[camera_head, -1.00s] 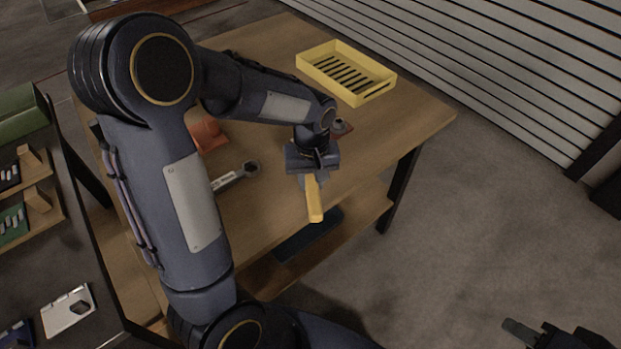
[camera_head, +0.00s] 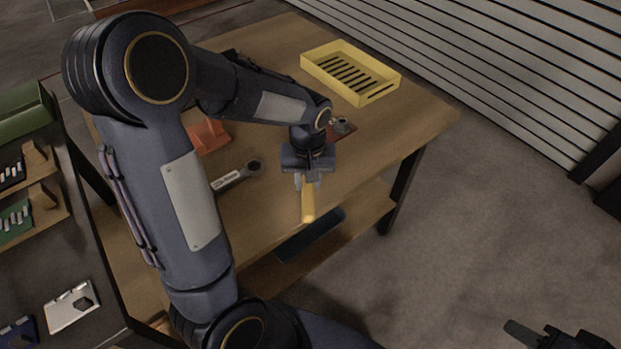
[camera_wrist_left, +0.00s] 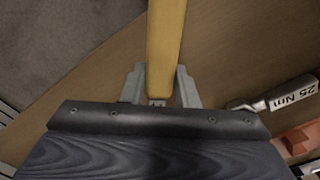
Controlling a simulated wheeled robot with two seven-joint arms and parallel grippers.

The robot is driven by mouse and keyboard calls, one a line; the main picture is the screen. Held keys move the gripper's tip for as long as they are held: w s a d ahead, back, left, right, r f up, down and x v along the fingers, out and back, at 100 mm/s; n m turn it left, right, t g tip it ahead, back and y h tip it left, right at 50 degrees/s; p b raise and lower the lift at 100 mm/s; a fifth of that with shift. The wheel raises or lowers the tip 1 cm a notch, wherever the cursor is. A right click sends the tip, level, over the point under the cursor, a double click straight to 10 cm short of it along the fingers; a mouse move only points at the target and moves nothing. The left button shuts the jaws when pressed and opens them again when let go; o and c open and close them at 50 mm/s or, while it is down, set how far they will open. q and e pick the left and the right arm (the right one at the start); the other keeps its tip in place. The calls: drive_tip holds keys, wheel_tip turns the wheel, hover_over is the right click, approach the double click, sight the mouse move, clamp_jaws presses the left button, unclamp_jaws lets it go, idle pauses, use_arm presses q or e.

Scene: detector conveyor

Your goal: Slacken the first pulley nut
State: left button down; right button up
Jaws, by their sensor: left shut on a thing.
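My left gripper (camera_head: 308,182) is shut on a yellow-handled tool (camera_head: 308,204), held above the front part of the wooden table. In the left wrist view the yellow handle (camera_wrist_left: 165,45) sits between the two grey fingers (camera_wrist_left: 160,88); its working end is not clear. A small grey round part (camera_head: 343,126), perhaps the pulley, stands on a reddish plate behind the left wrist, which partly hides it. I cannot make out a nut. My right gripper (camera_head: 540,336) is at the bottom right corner, cut off by the edge, and holds nothing that I can see.
A wrench (camera_head: 236,175) marked 25 Nm lies on the table (camera_head: 270,215), left of my gripper. An orange part (camera_head: 209,136) is behind it. A yellow slotted tray (camera_head: 325,75) is at the back. A rack with parts (camera_head: 20,185) stands left. The floor at right is clear.

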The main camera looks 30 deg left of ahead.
use_arm(q)
drive_tip(key=c, duration=1.1)
unclamp_jaws()
drive_tip(key=shift+o, duration=0.2)
wheel_tip(320, 180, up, 8)
drive_tip(key=shift+f+p, duration=0.25)
drive_tip(key=shift+p, duration=0.1)
drive_tip(key=shift+s+r, duration=0.35)
drive_tip(key=shift+r, duration=0.1)
drive_tip(key=s+d+r+m+t+h+p, duration=0.1)
drive_tip(key=s+d+r+m+t+h, duration=0.1)
drive_tip(key=s, duration=0.5)
drive_tip(key=s+d+r+m+t+h+p, duration=0.1)
drive_tip(key=s+d+r+m+t, duration=0.1)
drive_tip(key=s, duration=0.6)
drive_tip(key=shift+s+d+r+t+h, duration=0.15)
drive_tip(key=shift+s+r+t+h, duration=0.25)
drive_tip(key=shift+t, duration=0.4)
